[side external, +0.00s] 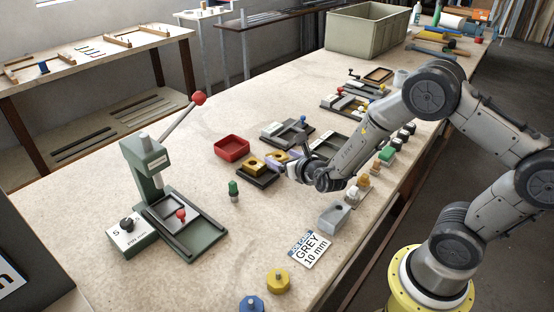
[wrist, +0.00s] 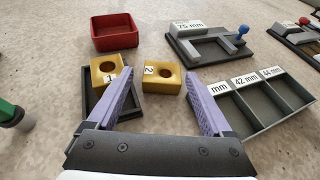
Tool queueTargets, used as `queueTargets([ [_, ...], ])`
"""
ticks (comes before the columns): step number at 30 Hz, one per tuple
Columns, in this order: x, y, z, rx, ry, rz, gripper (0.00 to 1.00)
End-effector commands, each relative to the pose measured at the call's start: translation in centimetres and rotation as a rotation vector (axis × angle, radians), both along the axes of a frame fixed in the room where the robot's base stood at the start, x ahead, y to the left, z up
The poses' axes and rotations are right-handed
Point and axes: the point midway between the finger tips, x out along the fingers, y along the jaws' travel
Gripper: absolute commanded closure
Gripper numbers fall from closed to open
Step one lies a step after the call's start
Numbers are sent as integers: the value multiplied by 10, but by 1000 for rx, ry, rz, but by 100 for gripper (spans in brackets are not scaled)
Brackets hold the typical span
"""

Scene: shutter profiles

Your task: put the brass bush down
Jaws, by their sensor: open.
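My gripper (wrist: 160,92) is open, its two purple fingers apart with nothing between them. In the side external view my gripper (side external: 291,166) is low over the bench, beside two brass-yellow blocks with round holes. Block 1 (wrist: 104,70) sits on a dark tray (wrist: 97,103), just beyond the left finger. Block 2 (wrist: 162,79) lies to its right, just beyond the gap between the fingertips. Whether block 2 touches the tray I cannot tell.
A red bin (wrist: 114,32) stands behind the blocks. A green-topped peg (side external: 233,190) and a green press (side external: 160,190) stand left.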

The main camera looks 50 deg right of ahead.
Motion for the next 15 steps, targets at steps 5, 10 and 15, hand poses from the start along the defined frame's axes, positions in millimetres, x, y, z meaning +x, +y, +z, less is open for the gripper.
queueTargets([
  [5,10,-10,-19,3,31,-2,16],
  [10,29,-18,-25,3,27,-1,16],
  [15,38,-21,-26,2,22,0,16],
])
